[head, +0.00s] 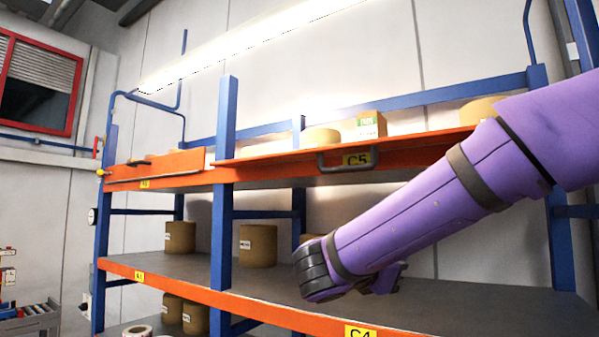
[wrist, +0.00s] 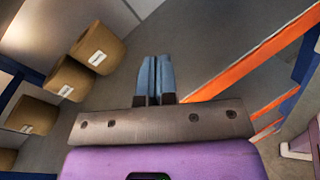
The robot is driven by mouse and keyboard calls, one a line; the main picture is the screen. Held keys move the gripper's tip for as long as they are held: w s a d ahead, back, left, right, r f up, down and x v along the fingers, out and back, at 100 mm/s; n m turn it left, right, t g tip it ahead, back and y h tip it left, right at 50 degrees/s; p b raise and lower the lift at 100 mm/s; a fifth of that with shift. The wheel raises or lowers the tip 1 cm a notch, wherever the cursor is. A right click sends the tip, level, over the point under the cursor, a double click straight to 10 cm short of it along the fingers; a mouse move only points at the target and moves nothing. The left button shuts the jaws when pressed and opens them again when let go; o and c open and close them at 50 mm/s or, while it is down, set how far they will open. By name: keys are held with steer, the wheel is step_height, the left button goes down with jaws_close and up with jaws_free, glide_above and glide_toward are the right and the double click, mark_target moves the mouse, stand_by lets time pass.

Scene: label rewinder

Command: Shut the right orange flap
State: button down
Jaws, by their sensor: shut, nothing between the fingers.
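The right orange flap (head: 400,141) is at the top shelf of the blue rack in the head view. It juts outward, seen nearly edge-on, and looks open. In the head view my purple arm reaches in from the right. Its end is below the flap, in front of the middle shelf, apart from the flap. The fingertips cannot be made out there. The flap's right part is hidden behind my arm.
The left orange flap (head: 160,164) stands upright. Brown rolls (head: 258,246) stand on the grey middle shelf (head: 450,305), with its orange front beam (head: 180,287). A blue upright (head: 222,200) divides the bays. A box (head: 364,126) and rolls sit behind the right flap.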

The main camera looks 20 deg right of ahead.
steer(key=w+a+r+n+t+h, duration=0.3)
steer(key=w+a+r+n+t, duration=0.15)
steer(key=a, duration=0.25)
steer(key=n+t+h, duration=0.2)
steer(key=n+t, duration=0.2)
steer(key=t, duration=0.3)
glide_toward(304, 154)
steer(key=w+d, duration=0.3)
steer(key=d, duration=0.1)
steer(key=shift+s+a+r, duration=0.1)
steer(key=shift+s+r, duration=0.05)
steer(key=shift+r, duration=1.05)
steer(key=shift+s+r, duration=0.1)
steer(key=shift+r, duration=1.05)
steer(key=shift+r+g+y, duration=0.25)
steer(key=shift+r+y, duration=0.05)
